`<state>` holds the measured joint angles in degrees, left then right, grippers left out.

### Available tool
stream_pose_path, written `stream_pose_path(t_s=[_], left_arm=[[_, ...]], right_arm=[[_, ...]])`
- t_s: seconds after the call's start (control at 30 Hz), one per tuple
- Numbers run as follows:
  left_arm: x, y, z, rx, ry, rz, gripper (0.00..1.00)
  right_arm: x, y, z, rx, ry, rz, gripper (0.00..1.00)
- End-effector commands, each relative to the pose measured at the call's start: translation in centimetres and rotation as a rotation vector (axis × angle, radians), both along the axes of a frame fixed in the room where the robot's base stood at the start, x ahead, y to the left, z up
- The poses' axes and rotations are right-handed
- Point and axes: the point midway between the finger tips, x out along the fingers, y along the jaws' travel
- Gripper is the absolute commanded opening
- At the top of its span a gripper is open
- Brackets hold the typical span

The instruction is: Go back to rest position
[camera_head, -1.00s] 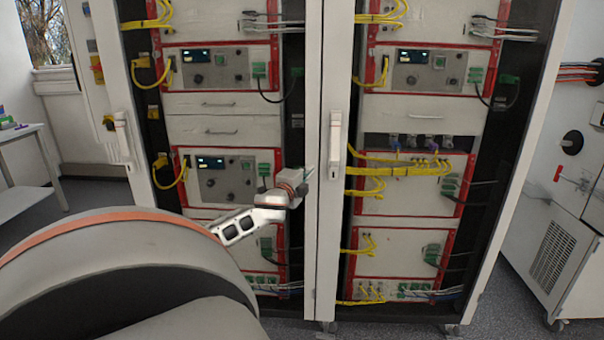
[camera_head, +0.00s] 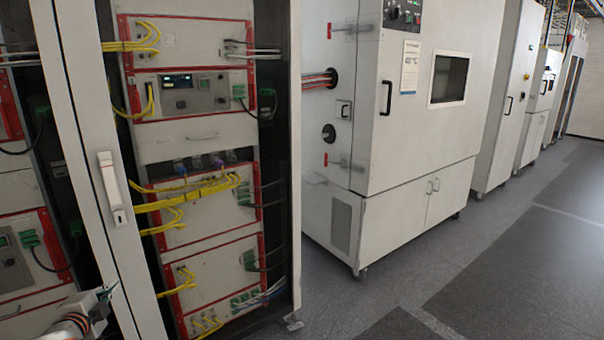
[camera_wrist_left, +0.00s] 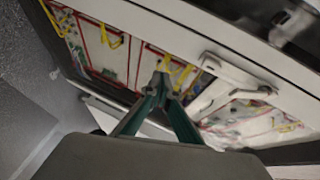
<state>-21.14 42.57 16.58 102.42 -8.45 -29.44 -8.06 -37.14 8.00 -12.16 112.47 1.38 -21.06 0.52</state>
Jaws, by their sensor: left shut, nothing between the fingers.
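My left gripper (camera_head: 104,299) shows at the lower left of the head view, in front of the battery cycler cabinet (camera_head: 138,290). In the left wrist view its two green fingers (camera_wrist_left: 160,84) meet at the tips, with nothing between them. It appears apart from the cabinet, whose frame and white door handle (camera_wrist_left: 240,76) show beyond it. The same kind of handle (camera_head: 111,186) stands upright on the frame in the head view. My right gripper is not in view.
The cabinet holds cycler units (camera_head: 205,93) with red edges and yellow cables. A white test chamber (camera_head: 405,140) with a small window stands to the right, with more tall cabinets (camera_head: 507,100) behind. Grey floor (camera_head: 500,265) at the right is clear.

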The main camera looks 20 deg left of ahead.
Motion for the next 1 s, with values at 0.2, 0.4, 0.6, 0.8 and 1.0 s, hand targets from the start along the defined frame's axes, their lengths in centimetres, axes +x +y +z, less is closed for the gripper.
stream_pose_path(t_s=[0.2, 0.4, 0.6, 0.8, 1.0], left_arm=[[-3.6, -10.6, -11.1, -0.265, 0.075, -0.062, 0.0], [-7.8, -21.7, -18.3, -0.522, 0.13, -0.101, 0.0], [-12.4, -34.0, -22.4, -0.803, 0.17, -0.121, 0.0], [-15.9, -44.2, -23.1, -1.045, 0.186, -0.121, 0.0], [-17.3, -48.7, -22.7, -1.158, 0.188, -0.117, 0.0]], right_arm=[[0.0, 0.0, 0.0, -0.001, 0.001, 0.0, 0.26], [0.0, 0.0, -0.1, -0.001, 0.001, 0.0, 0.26], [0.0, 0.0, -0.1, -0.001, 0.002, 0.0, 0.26], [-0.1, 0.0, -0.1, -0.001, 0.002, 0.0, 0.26], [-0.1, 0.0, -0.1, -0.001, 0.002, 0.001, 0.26]])
